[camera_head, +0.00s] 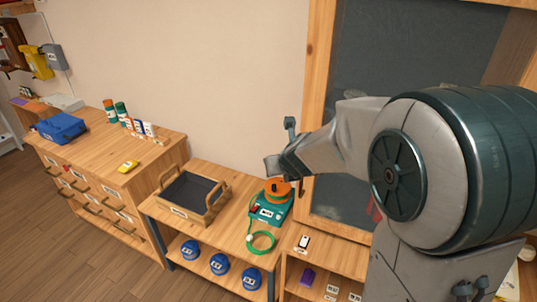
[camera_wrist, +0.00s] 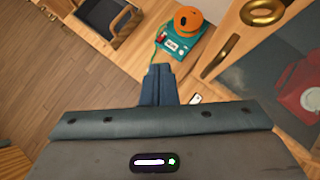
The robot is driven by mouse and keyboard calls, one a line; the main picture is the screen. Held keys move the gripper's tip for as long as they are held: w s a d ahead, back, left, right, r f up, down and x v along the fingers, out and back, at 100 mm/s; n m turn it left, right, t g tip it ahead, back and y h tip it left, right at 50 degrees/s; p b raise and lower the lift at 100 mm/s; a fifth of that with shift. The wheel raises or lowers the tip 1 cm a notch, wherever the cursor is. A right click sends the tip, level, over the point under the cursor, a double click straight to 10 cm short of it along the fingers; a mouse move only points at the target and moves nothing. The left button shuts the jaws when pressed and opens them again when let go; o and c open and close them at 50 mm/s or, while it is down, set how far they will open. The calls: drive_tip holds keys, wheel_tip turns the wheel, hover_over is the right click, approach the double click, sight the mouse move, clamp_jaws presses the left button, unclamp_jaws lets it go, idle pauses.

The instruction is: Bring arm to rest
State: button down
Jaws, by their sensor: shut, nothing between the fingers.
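My arm reaches in from the right in the head view, bent, with its far end over the low table. My gripper shows in the wrist view (camera_wrist: 157,84), its fingers together with nothing between them. In the wrist view the gripper is apart from the things on the table below.
A grey tray with wooden handles (camera_head: 190,193) stands on the low table (camera_head: 229,227). A drawer cabinet (camera_head: 130,182) at left bears a blue case (camera_head: 60,127) and a yellow toy car (camera_head: 128,167). A framed dark panel (camera_head: 410,60) stands behind my arm.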

drive_tip(key=s+d+f+n+g+h+b, duration=0.1)
drive_tip(key=s+d+n+g+b, duration=0.1)
drive_tip(key=s+n, duration=1.1)
drive_tip(key=s+d+f+n+g+b, duration=0.2)
drive_tip(key=s+n, duration=1.1)
drive_tip(key=n, duration=0.7)
drive_tip(key=d+g+b, duration=0.1)
drive_tip(key=d+b, duration=0.1)
drive_tip(key=d, duration=0.1)
drive_tip(key=shift+s+n+h, duration=0.3)
drive_tip(key=shift+n+h, duration=0.1)
drive_tip(key=shift+d, duration=0.1)
